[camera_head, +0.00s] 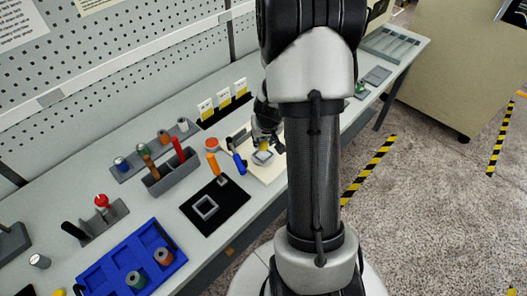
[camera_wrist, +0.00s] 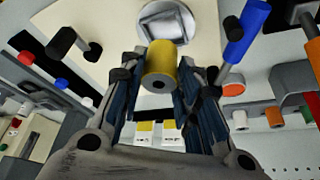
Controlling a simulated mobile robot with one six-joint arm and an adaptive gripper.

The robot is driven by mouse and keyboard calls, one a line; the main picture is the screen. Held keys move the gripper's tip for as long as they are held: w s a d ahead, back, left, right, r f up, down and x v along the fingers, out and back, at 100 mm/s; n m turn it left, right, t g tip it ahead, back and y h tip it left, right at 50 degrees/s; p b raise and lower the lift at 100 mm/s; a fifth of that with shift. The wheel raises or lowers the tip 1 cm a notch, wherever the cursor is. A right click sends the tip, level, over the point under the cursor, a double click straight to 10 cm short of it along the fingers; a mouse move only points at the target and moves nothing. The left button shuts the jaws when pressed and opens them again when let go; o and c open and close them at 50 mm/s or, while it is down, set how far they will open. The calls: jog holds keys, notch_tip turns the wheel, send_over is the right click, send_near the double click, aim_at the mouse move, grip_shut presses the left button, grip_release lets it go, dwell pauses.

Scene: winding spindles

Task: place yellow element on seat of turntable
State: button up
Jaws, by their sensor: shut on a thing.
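My gripper (camera_head: 267,128) is shut on the yellow element (camera_head: 263,145), a short cylinder with a dark hole in its end. In the wrist view the yellow element (camera_wrist: 162,65) sits between the two fingers of my gripper (camera_wrist: 165,75). The turntable's square grey seat (camera_head: 262,158) is on a pale board just below the element in the head view. The seat (camera_wrist: 166,22) also shows in the wrist view, beyond the element. The element appears above the seat; I cannot tell whether they touch. My arm hides part of the board.
A blue-handled tool (camera_head: 238,161) and an orange-handled tool (camera_head: 213,163) stand close left of the seat. A black mat (camera_head: 228,209) bears a grey square frame. A blue tray (camera_head: 110,272) holds spools at front left. Yellow-white cards (camera_head: 223,98) stand behind.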

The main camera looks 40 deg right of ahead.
aim_at(264, 144)
jog(key=shift+f+b, duration=1.8)
jog(key=shift+f, duration=0.25)
jog(key=shift+f, duration=0.1)
jog(key=shift+f+b, duration=0.15)
jog(key=shift+b, duration=0.15)
jog(key=o, duration=1.2)
jog(key=shift+c, duration=0.2)
jog(key=shift+r, duration=0.2)
